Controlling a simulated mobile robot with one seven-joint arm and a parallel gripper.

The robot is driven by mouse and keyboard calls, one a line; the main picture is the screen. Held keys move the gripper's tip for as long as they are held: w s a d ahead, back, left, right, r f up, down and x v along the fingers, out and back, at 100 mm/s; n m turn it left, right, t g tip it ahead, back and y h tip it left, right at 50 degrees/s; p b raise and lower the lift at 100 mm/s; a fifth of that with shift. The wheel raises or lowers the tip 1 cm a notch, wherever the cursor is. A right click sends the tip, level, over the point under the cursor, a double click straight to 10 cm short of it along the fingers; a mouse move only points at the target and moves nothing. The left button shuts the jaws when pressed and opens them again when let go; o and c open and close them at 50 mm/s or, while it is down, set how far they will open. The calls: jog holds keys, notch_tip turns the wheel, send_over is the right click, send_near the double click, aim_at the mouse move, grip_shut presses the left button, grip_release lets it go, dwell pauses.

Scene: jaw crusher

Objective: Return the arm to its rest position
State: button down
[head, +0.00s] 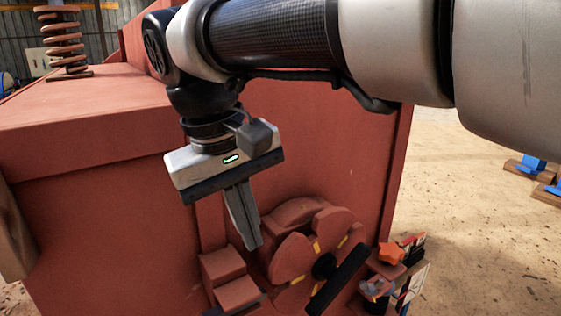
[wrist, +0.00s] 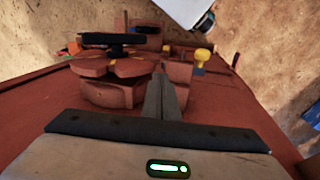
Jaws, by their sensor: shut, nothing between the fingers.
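My arm reaches in from the upper right of the head view. It bends down at the wrist to my gripper (head: 252,246), which points downward in front of the red crusher body (head: 110,170). The two fingers are together with nothing between them. In the wrist view my gripper (wrist: 160,80) is also shut and empty, pointing toward a red round wheel-like part (wrist: 115,75). That wheel (head: 310,250) shows in the head view just right of the fingertips, with a black bar across it. I cannot tell the exact gap between the fingers and the machine.
Red blocks (head: 238,292) stick out below the fingertips. A coil spring (head: 62,40) stands on top at the left. A yellow knob (wrist: 202,56) shows in the wrist view. Sandy floor (head: 480,230) is open at the right.

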jog(key=s+d+f+m+t, duration=0.1)
jog(key=d+f+m, duration=0.1)
jog(key=d, duration=0.4)
jog(key=s+d+f+m+t+y, duration=0.1)
jog(key=s+d+f+m, duration=0.1)
jog(key=d+f, duration=0.2)
jog(key=s+d+f+m+t+y, duration=0.1)
jog(key=d+f+m, duration=0.1)
jog(key=d, duration=0.7)
jog(key=shift+s+d+f+t, duration=0.15)
jog(key=shift+s+f+t, duration=0.25)
jog(key=shift+f, duration=0.25)
